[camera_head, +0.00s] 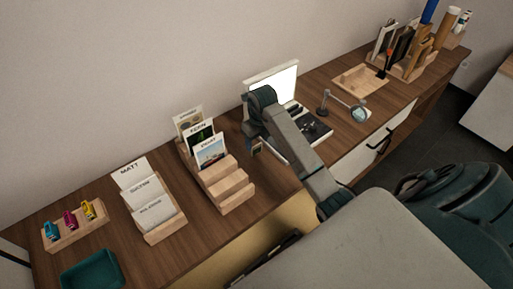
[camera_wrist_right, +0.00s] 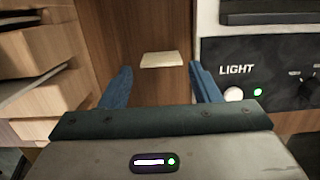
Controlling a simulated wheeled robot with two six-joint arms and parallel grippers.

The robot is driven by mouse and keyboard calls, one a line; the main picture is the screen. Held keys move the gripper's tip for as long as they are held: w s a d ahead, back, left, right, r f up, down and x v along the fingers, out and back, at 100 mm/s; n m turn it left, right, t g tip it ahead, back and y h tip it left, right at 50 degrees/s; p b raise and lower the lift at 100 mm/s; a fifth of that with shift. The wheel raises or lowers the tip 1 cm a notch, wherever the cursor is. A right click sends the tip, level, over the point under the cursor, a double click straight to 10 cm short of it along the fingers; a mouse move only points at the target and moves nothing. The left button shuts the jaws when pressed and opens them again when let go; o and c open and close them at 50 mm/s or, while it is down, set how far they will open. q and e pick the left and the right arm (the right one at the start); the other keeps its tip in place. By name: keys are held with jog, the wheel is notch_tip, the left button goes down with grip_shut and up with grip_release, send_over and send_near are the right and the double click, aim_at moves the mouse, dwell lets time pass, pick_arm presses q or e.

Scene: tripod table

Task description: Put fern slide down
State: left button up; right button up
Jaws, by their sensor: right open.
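A card marked FERN (camera_head: 200,132) with a dark picture stands in the stepped wooden rack (camera_head: 232,187), between two other picture cards. My right gripper (camera_head: 256,147) is right of this rack, beside the light box. In the right wrist view, its blue fingers (camera_wrist_right: 160,72) are apart with nothing gripped. A small cream flat piece (camera_wrist_right: 162,60) shows on or above the brown tabletop just beyond the fingertips; I cannot tell whether it is the fern slide. The light box (camera_wrist_right: 265,70), labelled LIGHT, is to the right with a green lamp lit. My left gripper is out of view.
A glowing white screen (camera_head: 273,83) stands behind my right arm. A magnifier (camera_head: 358,113) and a wooden tray (camera_head: 360,82) lie farther right. A name-card rack (camera_head: 165,228), a clip rack (camera_head: 75,236) and a green tray (camera_head: 92,272) are on the left.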

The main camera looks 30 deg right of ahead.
aim_at(257, 145)
jog(key=f, duration=0.3)
jog(key=shift+w+d+f+p, duration=0.1)
jog(key=shift+w+f+p, duration=0.05)
jog(key=shift+w+p, duration=0.15)
jog(key=shift+s, duration=0.1)
jog(key=shift+c, duration=0.5)
jog(key=c, duration=0.7)
